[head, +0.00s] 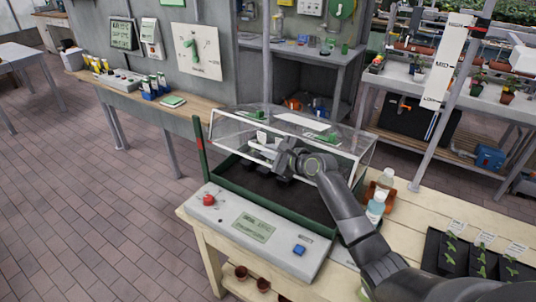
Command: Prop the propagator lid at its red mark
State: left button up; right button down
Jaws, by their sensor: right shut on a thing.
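The propagator has a dark green tray (214,179) with dark soil in it. Its clear lid (340,146) with pale edges sits above the tray, its front edge raised so that soil shows below. My left gripper is out of view.
A grey control box (258,232) with a red knob and blue button lies in front of the tray. Bottles (377,205) stand right of it, close to my right arm. Seedling trays (470,258) lie at the bench's right.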

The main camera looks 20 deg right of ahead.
jog(key=c, duration=1.5)
grip_release()
jog(key=shift+o, duration=0.2)
jog(key=shift+s+d, duration=0.1)
jog(key=shift+s, duration=0.05)
jog(key=b+v, duration=0.1)
jog(key=v, duration=1.6)
jog(key=shift+b, duration=0.4)
jog(key=shift+r, duration=0.1)
jog(key=shift+s, duration=0.1)
